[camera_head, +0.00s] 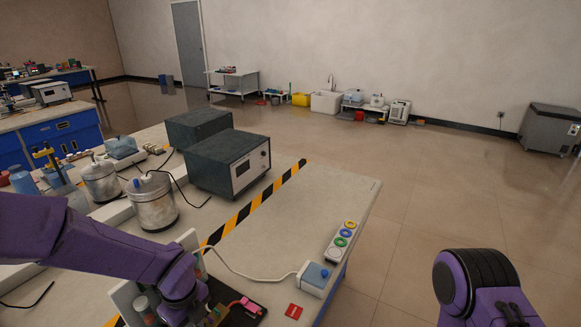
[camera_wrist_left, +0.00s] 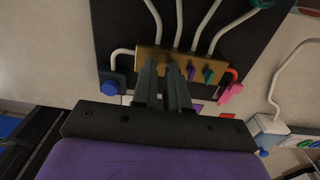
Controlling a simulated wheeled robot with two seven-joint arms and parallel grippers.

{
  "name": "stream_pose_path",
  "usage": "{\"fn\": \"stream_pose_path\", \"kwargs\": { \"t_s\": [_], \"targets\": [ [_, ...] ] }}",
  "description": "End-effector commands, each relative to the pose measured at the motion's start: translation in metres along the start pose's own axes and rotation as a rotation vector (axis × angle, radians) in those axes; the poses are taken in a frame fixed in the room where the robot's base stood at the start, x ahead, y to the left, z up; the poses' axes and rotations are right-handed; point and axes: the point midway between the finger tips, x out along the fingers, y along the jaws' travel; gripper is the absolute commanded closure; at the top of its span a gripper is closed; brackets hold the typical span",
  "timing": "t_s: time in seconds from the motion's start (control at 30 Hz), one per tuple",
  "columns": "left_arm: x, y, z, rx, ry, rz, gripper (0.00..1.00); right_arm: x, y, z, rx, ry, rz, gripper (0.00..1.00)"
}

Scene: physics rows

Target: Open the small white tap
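In the left wrist view, a brass manifold (camera_wrist_left: 150,60) on a dark board (camera_wrist_left: 110,30) has several white tubes rising from it. I cannot make out a small white tap; the fingers cover part of the manifold's front. My left gripper (camera_wrist_left: 163,72) is at the manifold, its two fingers close together with a narrow gap. I cannot tell whether anything is between them. In the head view my left wrist hides most of it. My right gripper is out of view.
On the bench (camera_head: 290,215) are a white box with a blue top (camera_head: 315,278), a strip of coloured rings (camera_head: 342,240), a red piece (camera_head: 293,311), metal pots (camera_head: 153,205) and a grey instrument (camera_head: 228,163). The bench's right part is mostly clear.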

Motion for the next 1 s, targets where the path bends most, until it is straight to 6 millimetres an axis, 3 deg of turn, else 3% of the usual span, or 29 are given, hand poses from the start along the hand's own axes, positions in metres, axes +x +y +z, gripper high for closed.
{"fn": "stream_pose_path", "kwargs": {
  "t_s": [0.53, 1.0],
  "targets": [
    [0.0042, 0.0, -0.0004, 0.0, 0.001, 0.0, 0.86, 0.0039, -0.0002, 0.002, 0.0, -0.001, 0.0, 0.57],
    [-0.0034, -0.0001, -0.0003, 0.001, 0.0, -0.001, 0.86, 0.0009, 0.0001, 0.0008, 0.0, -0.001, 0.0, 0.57]
  ]
}}
